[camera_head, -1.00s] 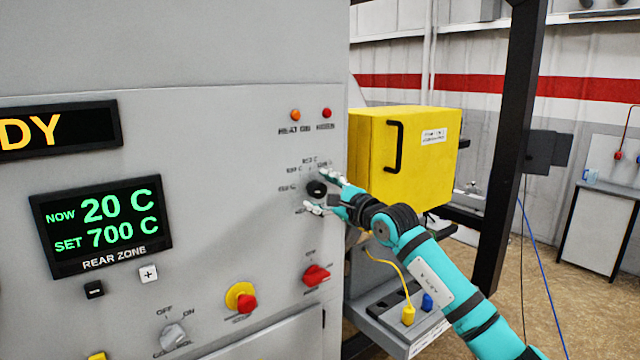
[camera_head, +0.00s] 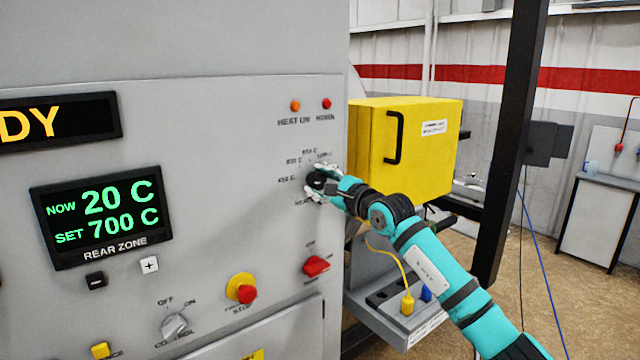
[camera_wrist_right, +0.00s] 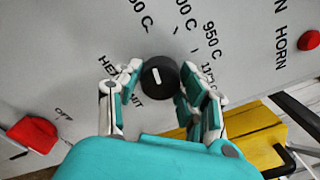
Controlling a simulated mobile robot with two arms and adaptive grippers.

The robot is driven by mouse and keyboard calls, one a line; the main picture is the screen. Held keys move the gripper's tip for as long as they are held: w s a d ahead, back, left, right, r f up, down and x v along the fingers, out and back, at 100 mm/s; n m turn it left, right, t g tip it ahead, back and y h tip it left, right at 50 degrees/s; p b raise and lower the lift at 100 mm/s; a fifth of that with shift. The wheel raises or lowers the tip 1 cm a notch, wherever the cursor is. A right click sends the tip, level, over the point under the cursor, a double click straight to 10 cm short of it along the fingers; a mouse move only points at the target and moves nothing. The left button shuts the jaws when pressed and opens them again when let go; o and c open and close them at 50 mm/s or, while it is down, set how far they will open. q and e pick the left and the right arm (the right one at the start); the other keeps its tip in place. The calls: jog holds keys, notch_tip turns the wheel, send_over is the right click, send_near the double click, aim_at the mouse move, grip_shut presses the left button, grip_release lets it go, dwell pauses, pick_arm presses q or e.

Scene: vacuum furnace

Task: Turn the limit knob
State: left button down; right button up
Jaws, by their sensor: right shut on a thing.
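The limit knob (camera_head: 316,181) is a small black round knob on the grey panel, ringed by temperature labels. In the right wrist view the knob (camera_wrist_right: 160,77) shows a white pointer mark, and part of the label under it reads "MIT". My right gripper (camera_head: 322,183) is at the panel with its fingers around the knob. In the wrist view the fingers (camera_wrist_right: 160,84) stand on both sides of the knob, shut on it. My left gripper is not in view.
A red switch (camera_head: 317,265) sits below the knob, with a red and yellow stop button (camera_head: 243,289) to the lower left. Two indicator lamps (camera_head: 310,104) are above. A yellow box (camera_head: 425,150) stands close to the right, behind my right arm. A display (camera_head: 102,217) reads 20 C and 700 C.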

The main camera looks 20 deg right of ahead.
jog(key=shift+f+m+b, duration=0.2)
jog(key=shift+m+b, duration=0.6)
jog(key=shift+m, duration=0.1)
jog(key=shift+m+b, duration=0.45)
jog(key=shift+m, duration=0.35)
jog(key=shift+m+b, duration=0.4)
jog(key=shift+m, duration=0.7)
jog(key=shift+r+m, duration=0.1)
jog(key=shift+m, duration=1)
